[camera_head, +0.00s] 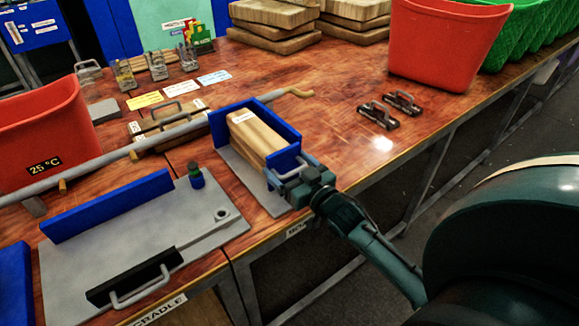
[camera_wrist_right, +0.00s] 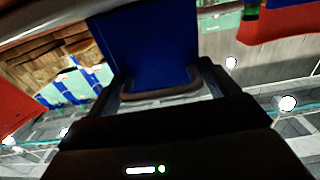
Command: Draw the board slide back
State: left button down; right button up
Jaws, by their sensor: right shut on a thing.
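The board slide is a blue open frame (camera_head: 261,108) on a grey base plate (camera_head: 240,171), with a stack of pale wooden boards (camera_head: 257,136) in it. Its front handle (camera_head: 290,171) faces the table's front edge. My right gripper (camera_head: 303,180) is shut on this handle. In the right wrist view, the slide's blue front (camera_wrist_right: 145,45) stands straight ahead and the curved handle (camera_wrist_right: 160,91) lies across between the fingers of my gripper (camera_wrist_right: 165,96). My left gripper is not in view.
A grey plate (camera_head: 125,222) with a blue rail and a black handle block lies on the left. Red bins (camera_head: 40,135) (camera_head: 440,45) stand at both sides. A long grey bar (camera_head: 90,163) runs behind. The table right of the slide is clear up to two dark clamps (camera_head: 378,115).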

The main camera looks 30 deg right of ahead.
jog(key=shift+c, duration=0.7)
jog(key=s+p, duration=0.1)
jog(key=s, duration=0.1)
jog(key=s+p, duration=0.1)
jog(key=s, duration=0.1)
jog(key=s+p, duration=0.1)
jog(key=s, duration=0.2)
jog(key=shift+d+p, duration=0.25)
jog(key=shift+p, duration=0.15)
jog(key=shift+s+f, duration=0.15)
jog(key=o, duration=1)
jog(key=shift+o, duration=1)
jog(key=shift+s, duration=0.1)
jog(key=s+d+b, duration=0.1)
jog(key=s, duration=1.2)
